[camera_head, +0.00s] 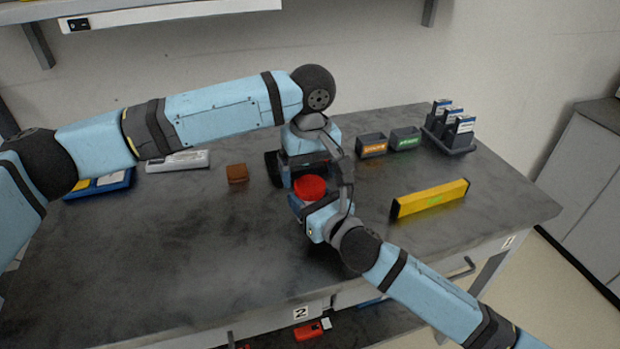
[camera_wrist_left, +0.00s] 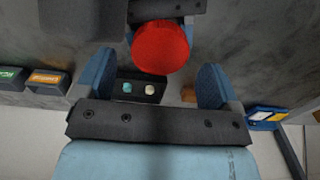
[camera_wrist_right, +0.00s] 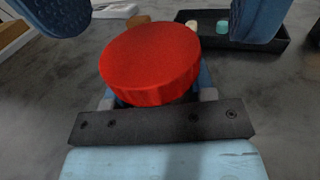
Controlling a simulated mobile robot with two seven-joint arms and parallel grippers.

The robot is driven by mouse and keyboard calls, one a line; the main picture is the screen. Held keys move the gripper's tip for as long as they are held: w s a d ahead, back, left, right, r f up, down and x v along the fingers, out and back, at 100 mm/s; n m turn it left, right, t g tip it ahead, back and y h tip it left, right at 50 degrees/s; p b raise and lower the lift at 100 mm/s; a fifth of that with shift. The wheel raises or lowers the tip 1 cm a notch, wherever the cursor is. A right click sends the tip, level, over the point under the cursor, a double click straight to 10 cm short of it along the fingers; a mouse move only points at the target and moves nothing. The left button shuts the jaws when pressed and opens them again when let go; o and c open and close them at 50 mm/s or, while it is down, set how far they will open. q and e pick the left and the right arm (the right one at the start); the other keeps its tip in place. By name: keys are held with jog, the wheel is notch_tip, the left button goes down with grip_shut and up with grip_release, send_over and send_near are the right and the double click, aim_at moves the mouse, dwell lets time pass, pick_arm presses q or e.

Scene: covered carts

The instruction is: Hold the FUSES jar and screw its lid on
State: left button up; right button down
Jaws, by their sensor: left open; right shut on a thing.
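A round red lid (camera_head: 310,187) is at the middle of the bench. It also shows in the left wrist view (camera_wrist_left: 160,47) and, large, in the right wrist view (camera_wrist_right: 150,62). My right gripper (camera_head: 308,207) is shut just below the lid, on what appears to be the FUSES jar. The jar's body and label are mostly hidden by the lid and gripper, so I cannot tell how far the lid is seated. My left gripper (camera_wrist_left: 157,62) is open and empty. Its fingers are spread wider than the lid, which lies ahead of them, apart from both.
A black tray (camera_wrist_left: 140,99) with a teal and a whitish round piece stands close by. A brown block (camera_head: 237,173) lies to the left. Orange-labelled (camera_head: 371,145) and green-labelled bins (camera_head: 405,139) and a yellow bar (camera_head: 430,198) are to the right. The bench's front left is clear.

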pick_arm(q)
jog(key=shift+r, duration=1.05)
jog(key=shift+c, duration=0.4)
notch_tip(320, 180, up, 4)
jog(key=shift+f, duration=0.25)
jog(key=shift+f, duration=0.1)
jog(key=shift+f, duration=3.95)
jog(key=shift+c, duration=0.2)
